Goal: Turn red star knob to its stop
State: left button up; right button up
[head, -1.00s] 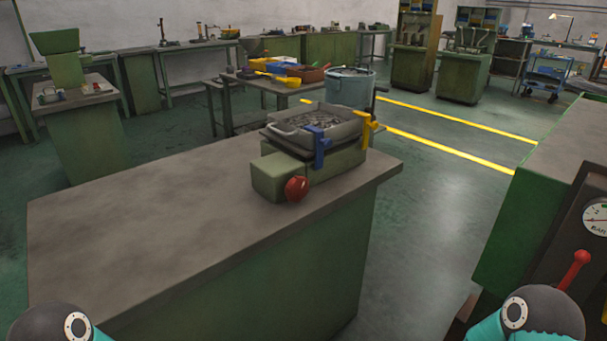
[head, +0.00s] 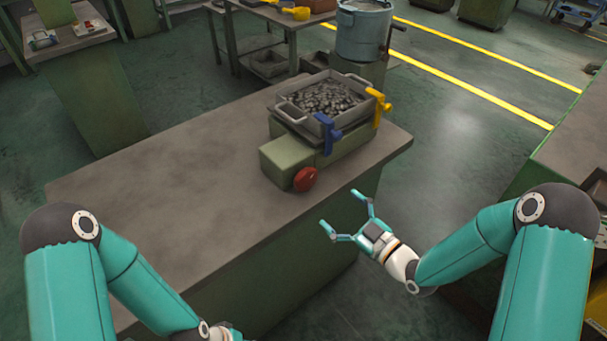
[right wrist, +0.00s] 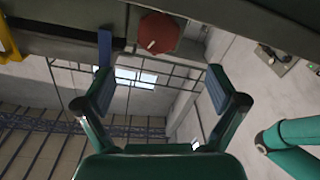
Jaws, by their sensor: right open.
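The red star knob (head: 306,179) sits on the front face of a green machine (head: 285,160) near the bench's front edge. It also shows at the top of the right wrist view (right wrist: 158,34), with a pale mark on it. My right gripper (head: 345,213) is open and empty, in front of the bench edge, right of and nearer than the knob, not touching it. Its two fingers also show spread apart in the right wrist view (right wrist: 160,88), with the knob beyond them. My left arm comes in at lower left; its gripper is cut off by the bottom edge.
A grey tray of dark metal pieces (head: 325,98) rests on the machine, with a blue clamp (head: 327,135) and a yellow clamp (head: 377,103). The bench top (head: 170,180) left of the machine is clear. A green-sided bench (head: 575,150) stands at right.

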aim_at(309, 183)
jog(key=p+x, duration=0.3)
jog(key=x, duration=0.9)
jog(key=shift+w+a, duration=0.1)
jog(key=shift+w, duration=0.15)
